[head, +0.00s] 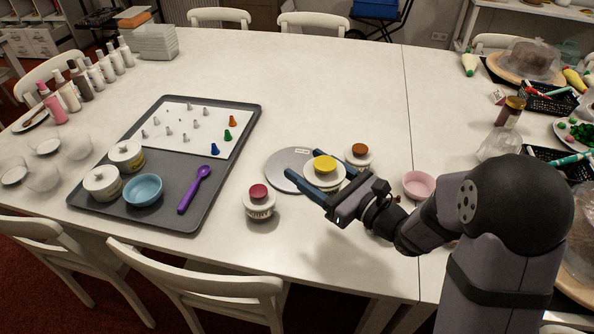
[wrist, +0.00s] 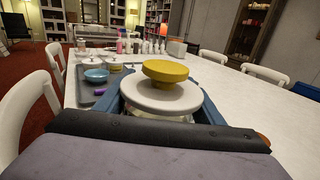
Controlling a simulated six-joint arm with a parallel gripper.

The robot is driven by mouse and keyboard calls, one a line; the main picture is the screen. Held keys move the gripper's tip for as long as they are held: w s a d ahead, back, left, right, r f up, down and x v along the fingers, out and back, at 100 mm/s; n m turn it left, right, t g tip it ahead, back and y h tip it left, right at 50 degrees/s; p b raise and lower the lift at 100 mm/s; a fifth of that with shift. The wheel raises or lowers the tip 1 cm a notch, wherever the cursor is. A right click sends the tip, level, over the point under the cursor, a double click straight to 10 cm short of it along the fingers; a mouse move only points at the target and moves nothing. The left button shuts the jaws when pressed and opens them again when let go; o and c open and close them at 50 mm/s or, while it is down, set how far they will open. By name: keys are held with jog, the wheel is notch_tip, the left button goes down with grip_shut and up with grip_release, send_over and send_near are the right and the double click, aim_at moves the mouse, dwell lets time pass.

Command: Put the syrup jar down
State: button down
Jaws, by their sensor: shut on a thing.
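A jar with a wide white lid and a yellow knob (head: 325,164) sits between the blue fingers of my gripper (head: 326,182), which is shut on it. In the wrist view the jar (wrist: 165,97) is upright, with a blue finger on each side. Its label is hidden, so I cannot read whether it says syrup. In the head view the jar overlaps the right part of a round grey turntable disc (head: 285,172). I cannot tell whether its base touches anything.
A red-knobbed jar (head: 259,203) stands left of my gripper, and a brown-knobbed jar (head: 359,155) just behind it. A pink bowl (head: 419,185) is at right. A grey tray (head: 215,185) with a blue bowl (head: 143,190) and purple spoon (head: 196,189) lies left. The table behind is clear.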

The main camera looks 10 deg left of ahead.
jog(key=w+a+f+b, duration=0.2)
jog(key=w+a+b, duration=0.4)
jog(key=w, duration=0.4)
notch_tip(320, 180, up, 3)
jog(key=t+b, duration=0.1)
jog(key=b, duration=0.4)
send_over(277, 166)
jog(key=shift+m+h, duration=0.3)
jog(key=shift+d+f, duration=0.1)
jog(key=shift+f, duration=7.1)
jog(key=shift+f+b, duration=0.2)
jog(key=shift+b, duration=0.1)
jog(key=shift+c, duration=2.4)
grip_release()
jog(key=shift+s, duration=0.1)
jog(key=shift+r+p, duration=0.15)
jog(key=shift+p, duration=0.15)
